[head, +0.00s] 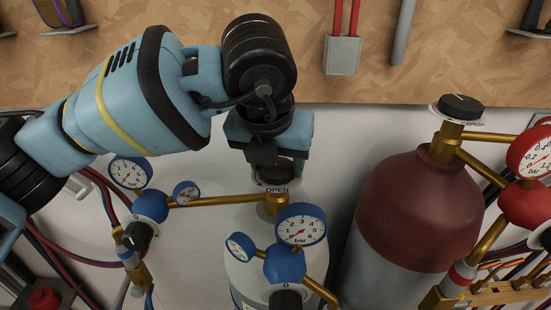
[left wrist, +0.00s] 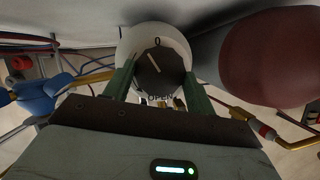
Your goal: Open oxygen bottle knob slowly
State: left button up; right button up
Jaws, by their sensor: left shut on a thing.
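The oxygen bottle (head: 249,252) is the white-topped cylinder at lower middle in the head view, with blue-rimmed gauges in front of it. Its black knob (left wrist: 162,68) sits between the green fingers of my left gripper (left wrist: 160,86) in the left wrist view. The gripper is shut on the knob. A pale line on the knob points up and slightly left, near a "0" mark. In the head view my left gripper (head: 277,168) comes down from above and hides most of the knob; an "OPEN" label shows just below. My right gripper is not in view.
A red-topped cylinder (head: 415,210) with its own black knob (head: 461,105) stands to the right. Brass pipes, a blue regulator (head: 150,206) and hoses lie on the left. Red regulator parts (head: 525,205) are at the right edge. A grey box (head: 342,56) is on the wooden surface behind.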

pick_arm(q)
jog(key=o, duration=1)
jog(key=shift+v, duration=3.95)
jog(key=shift+f, duration=0.1)
